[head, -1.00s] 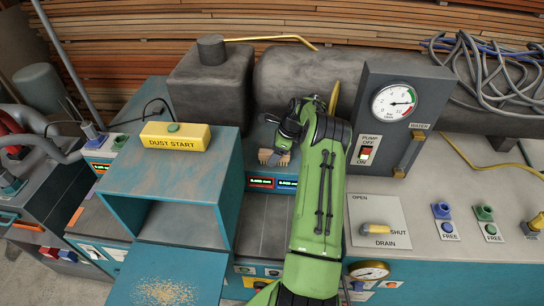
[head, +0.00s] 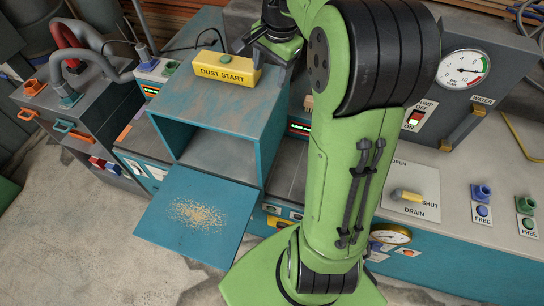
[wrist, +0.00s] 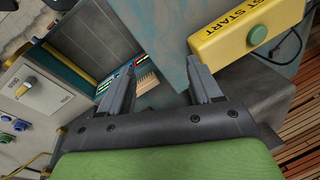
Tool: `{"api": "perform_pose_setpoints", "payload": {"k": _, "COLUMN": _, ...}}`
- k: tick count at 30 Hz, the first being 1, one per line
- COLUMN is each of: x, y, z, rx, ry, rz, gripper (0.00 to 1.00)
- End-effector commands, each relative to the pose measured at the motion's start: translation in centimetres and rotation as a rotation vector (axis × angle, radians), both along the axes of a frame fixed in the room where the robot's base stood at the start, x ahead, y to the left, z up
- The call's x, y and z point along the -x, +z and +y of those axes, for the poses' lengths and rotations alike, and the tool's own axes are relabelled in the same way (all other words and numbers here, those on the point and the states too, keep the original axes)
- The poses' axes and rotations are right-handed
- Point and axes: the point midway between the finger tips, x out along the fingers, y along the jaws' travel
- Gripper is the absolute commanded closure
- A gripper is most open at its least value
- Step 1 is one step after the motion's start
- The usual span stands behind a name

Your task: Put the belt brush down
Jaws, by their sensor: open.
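The belt brush, a small block with pale bristles, lies on the grey top of the bench near the lit displays. It shows in the wrist view (wrist: 147,82), beyond and between my fingers. In the head view only a small tan piece of it (head: 308,102) shows beside my arm, which hides the rest. My gripper (wrist: 160,64) is open and empty, with its two dark fingers apart and clear of the brush. In the head view my gripper (head: 268,40) is up by the right end of the yellow dust start box.
The yellow dust start box (head: 227,72) sits on a teal open-fronted cabinet (head: 185,130), close to my right finger in the wrist view. Sawdust lies on the teal flap (head: 195,214). A pump gauge panel (head: 470,85) stands to the right of my arm.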

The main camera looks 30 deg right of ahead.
Motion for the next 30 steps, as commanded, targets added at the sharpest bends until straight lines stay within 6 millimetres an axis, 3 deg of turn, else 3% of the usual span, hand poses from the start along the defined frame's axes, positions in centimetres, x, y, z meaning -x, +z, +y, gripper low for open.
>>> {"api": "perform_pose_setpoints", "payload": {"k": 1, "x": 1.8, "y": 1.3, "z": 2.6, "rx": 0.055, "ry": 0.118, "rz": -0.017, "gripper": 0.36}}
{"api": "perform_pose_setpoints", "payload": {"k": 6, "x": 8.6, "y": 3.3, "z": 9.0, "rx": 0.216, "ry": 0.519, "rz": -0.078, "gripper": 0.36}}
{"api": "perform_pose_setpoints", "payload": {"k": 12, "x": 17.0, "y": 2.0, "z": 13.2, "rx": 0.368, "ry": 0.953, "rz": -0.171, "gripper": 0.36}}
{"api": "perform_pose_setpoints", "payload": {"k": 15, "x": 19.6, "y": 0.8, "z": 13.9, "rx": 0.414, "ry": 1.098, "rz": -0.209, "gripper": 0.36}}
{"api": "perform_pose_setpoints", "payload": {"k": 19, "x": 20.9, "y": 0.0, "z": 14.2, "rx": 0.438, "ry": 1.178, "rz": -0.229, "gripper": 0.36}}
{"api": "perform_pose_setpoints", "payload": {"k": 30, "x": 20.9, "y": -0.1, "z": 14.2, "rx": 0.44, "ry": 1.182, "rz": -0.227, "gripper": 0.36}}
